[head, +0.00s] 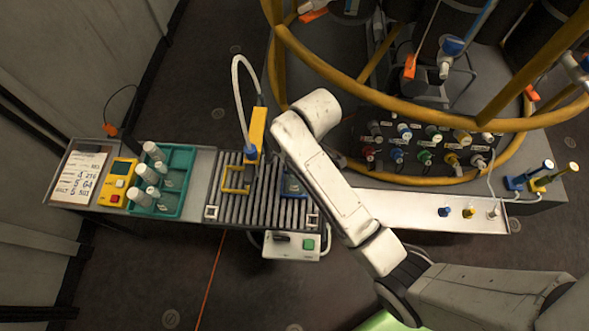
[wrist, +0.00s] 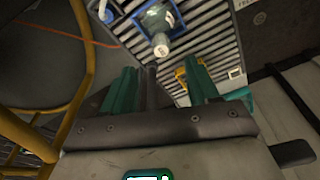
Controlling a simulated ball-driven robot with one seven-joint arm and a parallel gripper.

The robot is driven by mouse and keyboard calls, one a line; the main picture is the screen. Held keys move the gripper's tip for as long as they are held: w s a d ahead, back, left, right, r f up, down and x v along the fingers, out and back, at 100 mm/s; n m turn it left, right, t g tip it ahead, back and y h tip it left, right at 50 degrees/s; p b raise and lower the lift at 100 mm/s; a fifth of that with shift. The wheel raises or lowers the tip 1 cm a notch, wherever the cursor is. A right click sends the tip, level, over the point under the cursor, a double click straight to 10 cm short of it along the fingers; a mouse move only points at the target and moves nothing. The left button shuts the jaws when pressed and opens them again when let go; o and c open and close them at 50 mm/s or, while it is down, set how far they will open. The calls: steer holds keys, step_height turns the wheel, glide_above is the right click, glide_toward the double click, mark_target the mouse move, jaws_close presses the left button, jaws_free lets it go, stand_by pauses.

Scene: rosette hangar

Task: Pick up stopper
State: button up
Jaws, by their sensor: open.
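Which one is meant cannot be told. My gripper (wrist: 160,78) shows in the wrist view with its two teal fingers apart and nothing between them. It is above the roller conveyor (wrist: 207,35). A white-capped vial (wrist: 159,43) sits in a blue holder (wrist: 176,10) on the rollers, beyond the fingertips. In the head view my arm hides the gripper.
A teal rack (head: 187,165) of white-capped vials stands left of the conveyor (head: 262,215), beside a yellow box (head: 118,182). A yellow tubular rail (head: 330,72) curves around the black socket panel (head: 378,168) behind.

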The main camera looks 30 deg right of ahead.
steer(key=shift+w+a+f+p, duration=0.15)
steer(key=shift+f, duration=1.4)
steer(key=shift+w+a+f+p, duration=0.15)
steer(key=shift+f, duration=1.4)
steer(key=c, duration=0.9)
